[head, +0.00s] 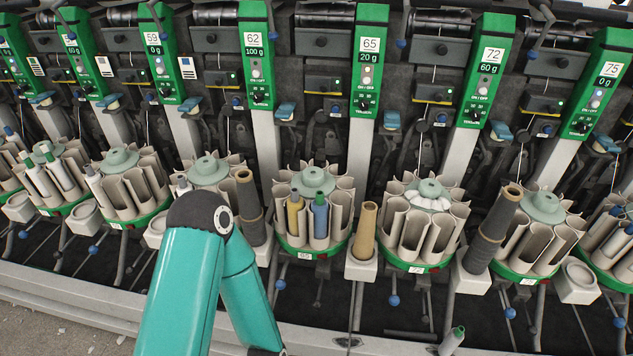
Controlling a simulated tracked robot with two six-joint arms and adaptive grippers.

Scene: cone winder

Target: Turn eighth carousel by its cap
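Several carousels stand in a row, each a ring of grey pockets on a green base with a grey-green cap in the middle. Caps show on the carousel (117,158) at the left, the partly covered one (208,169), the middle one (311,179), the one right of it (430,188) and the far right one (544,204). I cannot tell which is the eighth. The middle carousel holds a yellow bobbin (295,218) and a blue bobbin (320,218). My teal arm bends in front of the carousel left of middle. Neither gripper is in view.
Brown or dark cones stand between carousels, such as the tan cone (365,230) and the dark cone (494,230). Green numbered panels (367,62) rise behind. A pale front rail (80,307) runs along the bottom. A green-tipped bobbin (452,341) shows at the bottom edge.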

